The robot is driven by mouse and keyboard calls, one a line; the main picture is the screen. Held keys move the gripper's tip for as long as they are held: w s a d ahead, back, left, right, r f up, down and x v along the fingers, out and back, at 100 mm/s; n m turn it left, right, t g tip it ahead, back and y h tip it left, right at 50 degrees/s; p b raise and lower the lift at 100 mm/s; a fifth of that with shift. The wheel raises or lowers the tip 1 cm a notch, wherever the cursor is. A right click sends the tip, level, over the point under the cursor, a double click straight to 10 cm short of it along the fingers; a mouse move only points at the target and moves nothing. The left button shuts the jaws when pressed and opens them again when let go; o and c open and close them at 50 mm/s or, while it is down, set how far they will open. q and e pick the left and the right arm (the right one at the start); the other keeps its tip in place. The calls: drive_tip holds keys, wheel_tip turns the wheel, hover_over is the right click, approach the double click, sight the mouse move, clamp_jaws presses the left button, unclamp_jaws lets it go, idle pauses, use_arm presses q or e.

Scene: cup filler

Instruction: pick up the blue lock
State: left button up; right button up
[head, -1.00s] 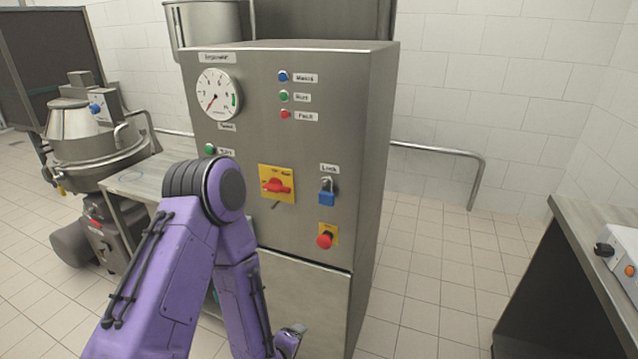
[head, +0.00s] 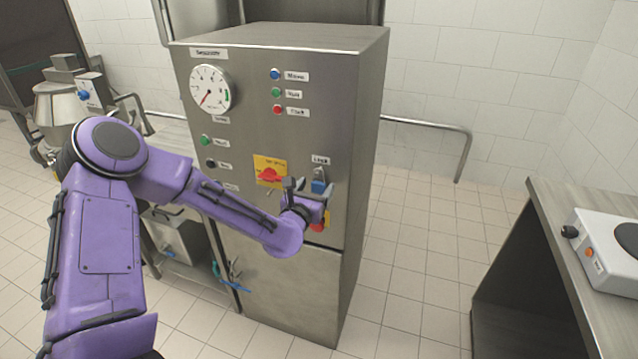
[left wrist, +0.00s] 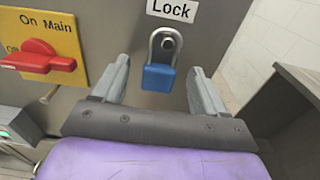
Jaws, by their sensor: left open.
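The blue lock (head: 319,186) is a small padlock with a silver shackle. It hangs on the front of the steel cabinet under a "Lock" label. In the left wrist view the blue lock (left wrist: 159,77) sits between the two fingers, a little beyond their tips, touching neither as far as I can tell. My left gripper (head: 308,185) is open and empty, just in front of the panel and below the lock; its grey fingers also show in the left wrist view (left wrist: 157,80). My right gripper is not in view.
The steel cabinet (head: 290,290) carries a red switch on a yellow plate (head: 270,171) left of the lock. A red button (head: 318,224) sits below, partly hidden by my gripper. A table with a white device (head: 610,245) stands at the right, with clear floor between.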

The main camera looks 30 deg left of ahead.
use_arm(q)
drive_tip(key=shift+x, duration=0.75)
drive_tip(key=shift+s, duration=0.15)
drive_tip(key=c, duration=1.2)
drive_tip(key=shift+r, duration=0.3)
drive_tip(key=shift+r+b, duration=0.35)
drive_tip(key=shift+r, duration=0.1)
drive_tip(key=p+v, duration=0.8)
drive_tip(key=v, duration=1)
drive_tip(key=shift+f, duration=0.5)
